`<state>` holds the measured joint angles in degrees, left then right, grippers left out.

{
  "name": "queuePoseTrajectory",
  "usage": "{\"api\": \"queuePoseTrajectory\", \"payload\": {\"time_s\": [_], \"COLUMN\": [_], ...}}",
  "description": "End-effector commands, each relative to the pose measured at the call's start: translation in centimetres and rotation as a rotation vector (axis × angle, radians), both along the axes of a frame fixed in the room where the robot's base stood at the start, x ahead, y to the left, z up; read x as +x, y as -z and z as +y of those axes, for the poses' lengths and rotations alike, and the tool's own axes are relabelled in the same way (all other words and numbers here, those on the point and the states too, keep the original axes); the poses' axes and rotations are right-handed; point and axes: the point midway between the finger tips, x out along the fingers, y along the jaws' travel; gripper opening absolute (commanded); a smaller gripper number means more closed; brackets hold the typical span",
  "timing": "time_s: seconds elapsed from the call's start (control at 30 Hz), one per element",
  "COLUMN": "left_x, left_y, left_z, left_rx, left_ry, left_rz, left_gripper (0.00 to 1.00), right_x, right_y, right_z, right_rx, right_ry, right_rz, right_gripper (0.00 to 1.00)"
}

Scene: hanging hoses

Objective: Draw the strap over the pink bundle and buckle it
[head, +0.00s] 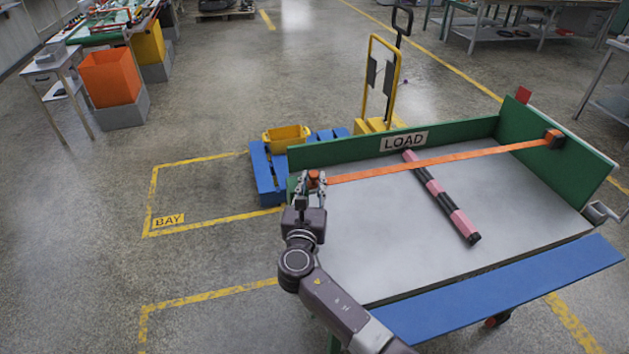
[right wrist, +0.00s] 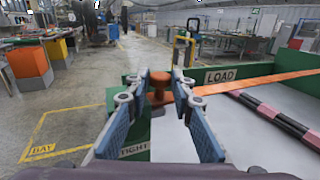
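The pink bundle (head: 434,187), banded pink and black, lies slantwise on the grey cart bed (head: 370,245). The orange strap (head: 430,162) runs from an orange and dark fitting (head: 553,138) at the far right wall across the bundle's upper part to the left side. My right gripper (head: 313,181) is at the bed's left wall, at the strap's left end. In the right wrist view its fingers (right wrist: 161,76) stand apart, with an orange post-like piece (right wrist: 158,90) between or just beyond the tips. I cannot tell whether they touch it. My left gripper is out of view.
Green walls (head: 335,152) with a LOAD sign border the bed. A blue board (head: 510,290) lies along the front, and a crank (head: 602,212) sticks out at the right. A blue pallet (head: 267,180) with a yellow bin (head: 287,138) stands behind left.

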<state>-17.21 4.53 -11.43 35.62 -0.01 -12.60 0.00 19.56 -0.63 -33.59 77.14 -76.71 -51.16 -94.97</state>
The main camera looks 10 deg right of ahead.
Motion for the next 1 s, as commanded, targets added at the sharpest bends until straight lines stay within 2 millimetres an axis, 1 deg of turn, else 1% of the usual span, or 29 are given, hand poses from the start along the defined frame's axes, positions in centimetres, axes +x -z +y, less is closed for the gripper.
{"api": "queuePoseTrajectory", "payload": {"time_s": [0.03, 0.23, 0.3, 0.43, 0.57, 0.8, 0.9, 1.0], "left_x": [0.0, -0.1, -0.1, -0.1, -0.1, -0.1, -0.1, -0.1], "left_y": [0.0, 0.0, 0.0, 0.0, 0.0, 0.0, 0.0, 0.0], "left_z": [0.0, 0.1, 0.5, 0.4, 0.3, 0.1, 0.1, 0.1], "left_rx": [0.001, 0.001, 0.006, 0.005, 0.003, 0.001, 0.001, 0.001], "left_ry": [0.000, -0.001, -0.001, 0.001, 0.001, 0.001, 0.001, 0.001], "left_rz": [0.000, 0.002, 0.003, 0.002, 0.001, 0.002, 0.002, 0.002], "left_gripper": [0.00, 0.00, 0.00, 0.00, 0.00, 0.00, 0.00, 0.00], "right_x": [-0.1, -0.1, -0.1, -0.9, -3.0, -8.0, -9.6, -10.7], "right_y": [0.1, 0.1, 0.1, 0.1, 0.2, 0.2, 0.2, 0.1], "right_z": [0.4, 0.3, 0.3, 0.6, 1.2, 2.8, 3.3, 3.7], "right_rx": [0.003, 0.002, 0.002, 0.002, 0.003, 0.004, 0.003, 0.002], "right_ry": [-0.008, -0.006, -0.006, -0.007, -0.006, -0.006, -0.006, -0.005], "right_rz": [0.002, 0.002, 0.002, 0.002, 0.003, 0.004, 0.003, 0.003], "right_gripper": [0.27, 0.27, 0.27, 0.27, 0.27, 0.27, 0.27, 0.27]}}
